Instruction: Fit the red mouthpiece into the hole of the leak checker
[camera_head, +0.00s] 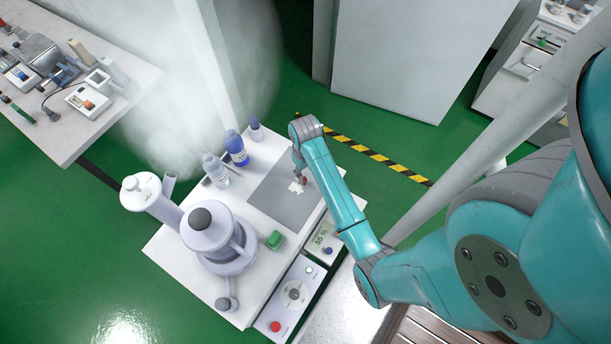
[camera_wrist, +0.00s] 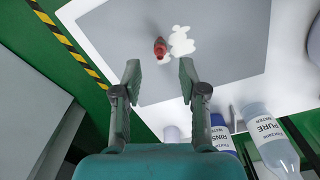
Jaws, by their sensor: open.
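A small red piece (camera_wrist: 160,47), which looks like the mouthpiece, lies on a grey mat (camera_wrist: 112,37) beside a white, blob-shaped patch (camera_wrist: 181,40). In the wrist view my gripper (camera_wrist: 160,78) is open and empty. Its fingers point towards the red piece, which shows beyond the fingertips, roughly between them. I cannot tell the height of the gripper above the mat. No hole is visible, and I cannot tell which device is the leak checker.
Bottles (camera_head: 236,147) stand at the mat's back left. A large white vessel apparatus (camera_head: 213,235), a green block (camera_head: 275,240), a display unit (camera_head: 321,241) and a button console (camera_head: 293,294) share the table. Another bench (camera_head: 110,62) at upper left holds handheld devices. White vapour hangs between them.

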